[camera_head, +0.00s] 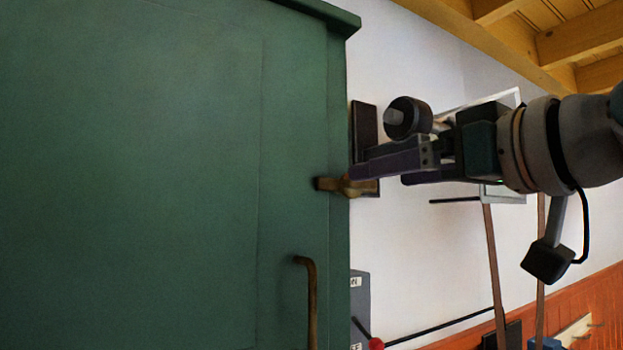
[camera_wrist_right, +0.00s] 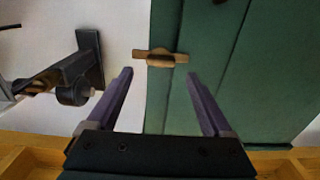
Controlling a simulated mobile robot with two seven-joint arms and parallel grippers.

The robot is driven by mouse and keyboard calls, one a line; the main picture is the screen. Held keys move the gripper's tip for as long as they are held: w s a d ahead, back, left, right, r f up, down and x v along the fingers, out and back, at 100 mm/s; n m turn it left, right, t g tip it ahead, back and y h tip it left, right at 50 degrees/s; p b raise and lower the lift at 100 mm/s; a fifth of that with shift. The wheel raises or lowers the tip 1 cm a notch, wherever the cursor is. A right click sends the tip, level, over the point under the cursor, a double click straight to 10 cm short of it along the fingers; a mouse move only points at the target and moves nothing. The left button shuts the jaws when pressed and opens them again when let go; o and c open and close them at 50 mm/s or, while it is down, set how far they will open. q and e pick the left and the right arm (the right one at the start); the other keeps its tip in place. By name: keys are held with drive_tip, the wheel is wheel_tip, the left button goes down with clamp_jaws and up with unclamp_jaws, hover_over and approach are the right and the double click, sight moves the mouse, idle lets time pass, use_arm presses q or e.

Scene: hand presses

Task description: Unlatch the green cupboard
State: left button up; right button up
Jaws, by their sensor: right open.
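The green cupboard (camera_head: 180,170) fills the left half of the head view, and its front also shows in the right wrist view (camera_wrist_right: 210,50). A brass latch (camera_head: 328,184) sits at the cupboard's right edge; it shows as a short bar in the right wrist view (camera_wrist_right: 160,58). A bent brass handle (camera_head: 312,300) is lower on the cupboard. My right gripper (camera_head: 352,178) comes in from the right with its fingertips close to the latch. In the right wrist view its fingers (camera_wrist_right: 158,75) are apart with the latch ahead between them. Contact cannot be told. My left gripper is not in view.
A dark wall-mounted plate (camera_head: 364,125) with a round black knob (camera_head: 407,118) is beside my right gripper. Below are a grey box (camera_head: 360,300) and a lever with a red knob (camera_head: 376,343). A white wall (camera_head: 400,260) lies behind.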

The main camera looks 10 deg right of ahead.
sight(350, 186)
drive_tip(key=shift+x, duration=2.35)
drive_tip(key=shift+a, duration=0.1)
clamp_jaws()
